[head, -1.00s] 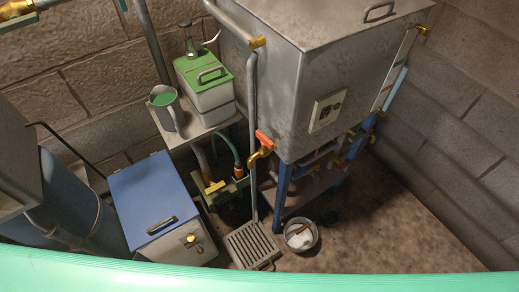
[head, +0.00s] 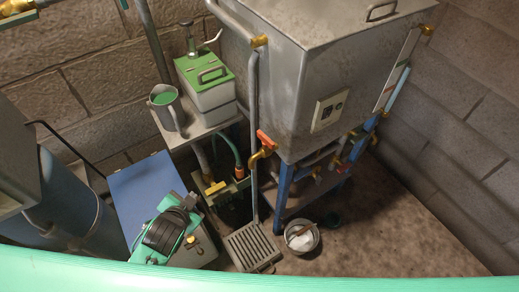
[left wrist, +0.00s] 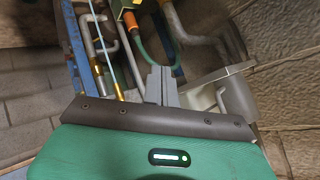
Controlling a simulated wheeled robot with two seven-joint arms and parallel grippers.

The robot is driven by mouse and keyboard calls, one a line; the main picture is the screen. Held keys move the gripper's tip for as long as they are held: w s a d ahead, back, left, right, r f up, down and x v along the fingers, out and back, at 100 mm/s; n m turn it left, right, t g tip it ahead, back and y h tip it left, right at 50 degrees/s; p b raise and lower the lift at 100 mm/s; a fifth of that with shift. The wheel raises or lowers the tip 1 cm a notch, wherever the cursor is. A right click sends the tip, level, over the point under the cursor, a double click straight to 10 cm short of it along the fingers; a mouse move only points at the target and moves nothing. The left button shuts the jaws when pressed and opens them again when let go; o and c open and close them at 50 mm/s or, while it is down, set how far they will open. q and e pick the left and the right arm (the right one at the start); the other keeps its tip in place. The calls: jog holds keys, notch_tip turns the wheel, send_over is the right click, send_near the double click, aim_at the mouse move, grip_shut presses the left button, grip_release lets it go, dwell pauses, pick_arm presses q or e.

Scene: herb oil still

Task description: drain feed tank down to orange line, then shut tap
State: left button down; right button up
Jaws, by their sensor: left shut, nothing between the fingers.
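The feed tank, a large grey metal box (head: 285,75), stands on blue legs. A brass tap (head: 262,155) with an orange lever (head: 265,137) sits at its lower front-left edge; no stream shows below it. A sight gauge (head: 397,78) with a pale blue tube runs down the tank's right side; its level and the orange line are too small to read. My left gripper (head: 192,201) is in front of the blue-lidded box, left of and apart from the tap. Its fingers are shut and empty in the left wrist view (left wrist: 161,72). My right gripper is out of view.
The blue-lidded box (head: 140,185) stands below my left gripper. A floor grate (head: 252,244) and a bucket (head: 302,237) stand below the tank. A shelf at left holds a jug (head: 165,112) and a green-topped box (head: 205,80). Floor at right is clear.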

pick_arm(q)
jog(key=w+d+r+m+t+h, duration=0.4)
jog(key=w+r+m+t, duration=0.15)
jog(key=m, duration=0.25)
jog(key=m+g+h, duration=0.3)
jog(key=m+h, duration=0.6)
jog(key=m, duration=0.2)
send_near(268, 144)
jog(key=shift+m, duration=0.3)
jog(key=p+x, duration=0.2)
jog(key=x, duration=0.1)
jog(key=p+x, duration=0.2)
jog(key=shift+w+d+r, duration=0.15)
jog(key=shift+d+r, duration=0.05)
jog(key=shift+d, duration=0.15)
jog(key=shift+w+d+f, duration=0.1)
jog(key=shift+w+d, duration=0.3)
